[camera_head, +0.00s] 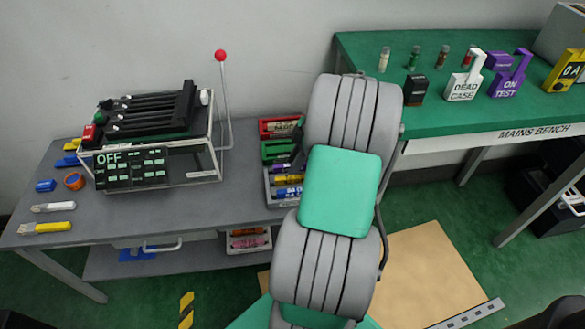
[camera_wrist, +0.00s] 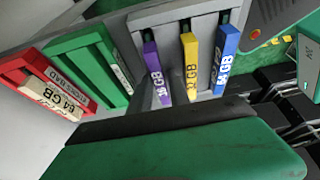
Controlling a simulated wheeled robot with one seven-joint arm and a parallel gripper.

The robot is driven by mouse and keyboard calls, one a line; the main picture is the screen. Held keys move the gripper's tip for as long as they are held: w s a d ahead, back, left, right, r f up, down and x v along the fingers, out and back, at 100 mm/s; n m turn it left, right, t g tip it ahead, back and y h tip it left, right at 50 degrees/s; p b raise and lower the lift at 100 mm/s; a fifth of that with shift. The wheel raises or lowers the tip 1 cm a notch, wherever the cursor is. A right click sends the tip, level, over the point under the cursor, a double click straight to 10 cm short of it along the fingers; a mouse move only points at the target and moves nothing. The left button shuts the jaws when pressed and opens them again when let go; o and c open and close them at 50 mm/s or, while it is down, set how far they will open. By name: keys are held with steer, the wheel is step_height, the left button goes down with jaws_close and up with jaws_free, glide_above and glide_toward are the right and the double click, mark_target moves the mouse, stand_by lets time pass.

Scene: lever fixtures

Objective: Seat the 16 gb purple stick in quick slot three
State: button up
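The purple 16 GB stick (camera_wrist: 156,72) stands in a grey rack (camera_wrist: 180,12) in the wrist view, left of a yellow stick (camera_wrist: 190,62) and a blue stick (camera_wrist: 225,60). In the head view the grey rack (camera_head: 268,190) is partly hidden by my arm. My gripper (camera_wrist: 150,118) shows as a dark bar low in the wrist view, just short of the sticks; its fingertips cannot be made out clearly. The slot unit (camera_head: 150,108) stands on the grey table, with several dark slots on top and a display reading OFF. I cannot tell which slot is three.
A red rack (camera_wrist: 22,70) and a green rack (camera_wrist: 108,50) stand left of the grey one. A red-knobbed lever (camera_head: 221,56) rises beside the slot unit. Loose sticks (camera_head: 48,228) lie at the left of the grey table.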

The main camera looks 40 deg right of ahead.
jaws_close()
stand_by(0.3)
